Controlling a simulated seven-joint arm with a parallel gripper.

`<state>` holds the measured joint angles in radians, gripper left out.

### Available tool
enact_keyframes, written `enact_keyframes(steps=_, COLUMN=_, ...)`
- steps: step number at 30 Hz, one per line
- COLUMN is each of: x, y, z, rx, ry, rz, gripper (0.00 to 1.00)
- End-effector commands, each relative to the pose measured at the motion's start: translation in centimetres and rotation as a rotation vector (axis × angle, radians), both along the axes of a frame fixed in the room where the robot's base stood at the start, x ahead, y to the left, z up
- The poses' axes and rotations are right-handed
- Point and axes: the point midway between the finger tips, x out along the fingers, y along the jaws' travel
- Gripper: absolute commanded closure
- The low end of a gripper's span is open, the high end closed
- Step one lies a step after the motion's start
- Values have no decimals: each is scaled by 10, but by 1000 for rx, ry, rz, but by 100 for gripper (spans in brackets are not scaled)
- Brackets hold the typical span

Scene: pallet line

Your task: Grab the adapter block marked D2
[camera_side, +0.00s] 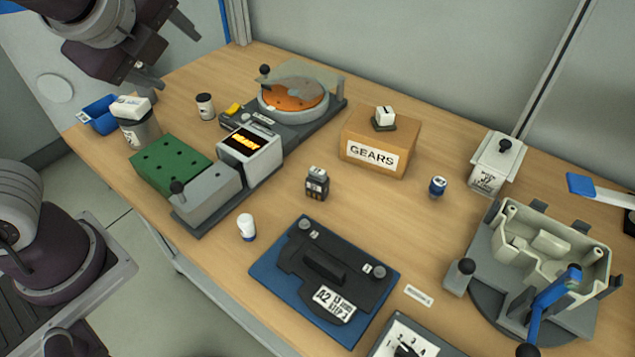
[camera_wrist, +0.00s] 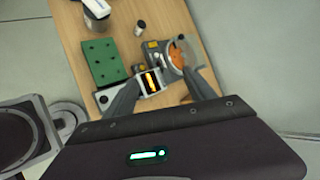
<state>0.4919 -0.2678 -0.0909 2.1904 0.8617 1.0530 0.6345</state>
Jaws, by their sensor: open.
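My gripper (camera_side: 168,52) is at the top left of the side view, above the table and open. Its two fingers also show spread in the wrist view (camera_wrist: 162,78), with nothing held between them. No marking D2 is readable in either view. A small dark block with a light top (camera_side: 317,183) stands mid-table, its marking too small to read. A white block (camera_side: 130,107) sits on a grey cup (camera_side: 142,132) at the left; it also shows in the wrist view (camera_wrist: 97,8). A white block (camera_side: 384,116) sits on the GEARS box. I cannot tell which is D2.
The GEARS box (camera_side: 352,132), a machine with an orange disc (camera_side: 292,95), a green perforated block (camera_side: 168,165) and a black A2 plate on a blue base (camera_side: 268,280) crowd the table. A clamp fixture (camera_side: 480,262) stands right. Bare wood lies around the dark block.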

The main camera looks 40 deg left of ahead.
Motion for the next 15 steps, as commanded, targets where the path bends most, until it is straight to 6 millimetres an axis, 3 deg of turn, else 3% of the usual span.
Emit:
enact_keyframes(steps=5, x=60, y=-70, z=7, rx=516, ry=26, rz=-569, gripper=36)
enact_keyframes(steps=9, x=86, y=-152, z=5, rx=907, ry=-12, rz=-963, gripper=36)
enact_keyframes(steps=15, x=85, y=-142, z=-81, rx=889, ry=0, rz=-938, gripper=36)
